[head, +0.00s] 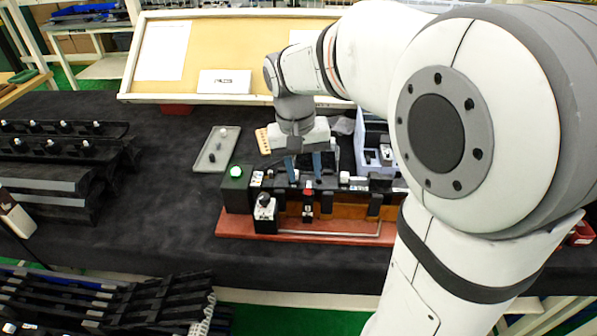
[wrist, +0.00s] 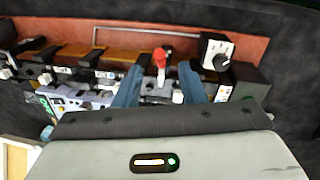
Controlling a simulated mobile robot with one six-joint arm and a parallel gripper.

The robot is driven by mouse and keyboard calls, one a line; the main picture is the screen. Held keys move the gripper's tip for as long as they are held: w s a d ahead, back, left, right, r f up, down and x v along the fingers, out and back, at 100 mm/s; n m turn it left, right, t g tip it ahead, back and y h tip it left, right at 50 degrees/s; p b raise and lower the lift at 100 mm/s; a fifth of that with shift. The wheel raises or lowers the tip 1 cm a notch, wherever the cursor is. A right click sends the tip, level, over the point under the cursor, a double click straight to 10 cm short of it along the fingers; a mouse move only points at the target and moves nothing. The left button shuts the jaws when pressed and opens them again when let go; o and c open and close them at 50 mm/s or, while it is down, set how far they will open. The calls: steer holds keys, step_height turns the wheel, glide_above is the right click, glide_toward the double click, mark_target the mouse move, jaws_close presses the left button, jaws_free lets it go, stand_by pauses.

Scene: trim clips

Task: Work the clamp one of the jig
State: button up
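The jig lies on the dark table, with a red base (head: 300,233) and a row of black blocks along it; the base also shows in the wrist view (wrist: 270,48). A clamp with a red tip (head: 308,192) stands at the jig's front; it shows upright in the wrist view (wrist: 160,57). I cannot read which clamp is number one. My gripper (head: 304,178) hangs over the jig just behind the red clamp. In the wrist view its blue fingers (wrist: 161,68) are spread, one on each side of the red tip, with gaps visible. Nothing is held.
A white box with a black knob (head: 265,213) and a dark box with a lit green lamp (head: 236,172) stand at the jig's left end. A grey tray (head: 217,149) lies behind left. A tilted board (head: 245,53) stands at the back.

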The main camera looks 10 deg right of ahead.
mark_target(308, 191)
steer(key=f, duration=0.6)
steer(key=shift+s+d+f+p, duration=0.15)
steer(key=shift+d+f+p, duration=0.15)
steer(key=shift+d+f, duration=0.1)
steer(key=shift+c, duration=0.5)
jaws_close()
